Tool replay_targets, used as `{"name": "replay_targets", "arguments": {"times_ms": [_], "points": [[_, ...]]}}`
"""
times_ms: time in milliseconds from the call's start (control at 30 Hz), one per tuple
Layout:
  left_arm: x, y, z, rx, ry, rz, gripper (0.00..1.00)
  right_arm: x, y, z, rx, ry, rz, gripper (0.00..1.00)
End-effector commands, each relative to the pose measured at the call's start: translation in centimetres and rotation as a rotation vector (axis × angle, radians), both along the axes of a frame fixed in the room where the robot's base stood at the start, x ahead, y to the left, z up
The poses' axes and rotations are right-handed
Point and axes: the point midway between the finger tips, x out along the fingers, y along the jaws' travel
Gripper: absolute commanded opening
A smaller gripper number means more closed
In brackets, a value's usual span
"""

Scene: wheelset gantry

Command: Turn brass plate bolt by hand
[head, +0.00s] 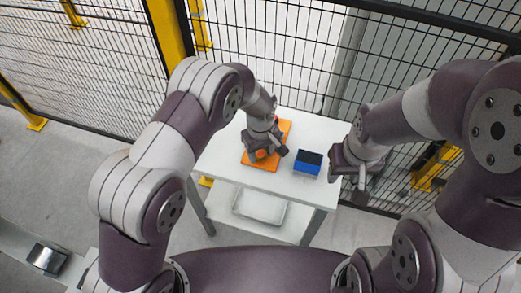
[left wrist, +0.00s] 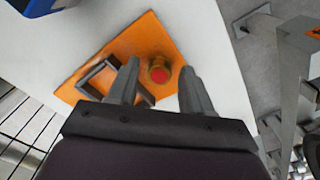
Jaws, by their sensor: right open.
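The orange plate (head: 246,156) lies on the white table, partly hidden by my left gripper in the head view. In the left wrist view the orange plate (left wrist: 150,37) carries a round brass bolt (left wrist: 157,63) with a red top and a grey square frame (left wrist: 85,88). My left gripper (head: 266,153) is over the plate. In the left wrist view its fingers (left wrist: 160,68) are apart, one on each side of the bolt, with a visible gap on both sides. My right gripper (head: 355,183) is open and empty beside the table's right edge.
A blue box (head: 307,168) with a dark top stands on the white table (head: 222,150), right of the plate. A tray (head: 259,207) sits on the lower shelf. Mesh fencing (head: 290,60) with yellow posts stands behind. The table front is clear.

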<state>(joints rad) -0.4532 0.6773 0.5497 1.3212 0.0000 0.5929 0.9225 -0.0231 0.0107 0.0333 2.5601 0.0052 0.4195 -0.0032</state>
Motion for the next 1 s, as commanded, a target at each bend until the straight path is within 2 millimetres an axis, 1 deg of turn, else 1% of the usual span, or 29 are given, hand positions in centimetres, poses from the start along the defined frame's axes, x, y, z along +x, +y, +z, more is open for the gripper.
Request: {"name": "replay_targets", "arguments": {"times_ms": [33, 67, 100, 133, 367, 567, 767, 1000], "points": [[0.0, 0.0, 0.01, 0.0, 0.0, 0.0, 0.31, 0.0, 0.0, -0.01, 0.0, 0.0, 0.0, 0.43], [0.0, 0.0, 0.01, 0.0, 0.0, 0.0, 0.21, 0.0, 0.0, -0.01, 0.0, 0.0, 0.0, 0.43], [0.01, 0.0, 0.01, 0.0, 0.0, 0.0, 0.08, 0.0, 0.0, -0.01, 0.0, 0.0, 0.0, 0.43], [0.01, 0.0, 0.01, 0.0, 0.0, 0.0, 0.0, 0.0, 0.0, -0.01, 0.0, 0.0, 0.0, 0.43], [0.04, 0.02, 0.01, 0.0, -0.001, -0.009, 0.0, 0.0, 0.0, -0.04, 0.0, 0.0, 0.0, 0.43], [0.06, 0.02, 0.0, 0.0, -0.001, -0.074, 0.0, 0.01, 0.0, -0.15, 0.0, 0.0, 0.0, 0.43], [0.07, 0.01, 0.0, 0.0, -0.001, -0.217, 0.0, 0.0, 0.0, -0.35, 0.0, 0.0, 0.0, 0.43], [0.09, 0.0, 0.04, 0.001, -0.002, -0.443, 0.0, 0.01, 0.0, -0.58, 0.0, 0.0, 0.0, 0.43]]}}
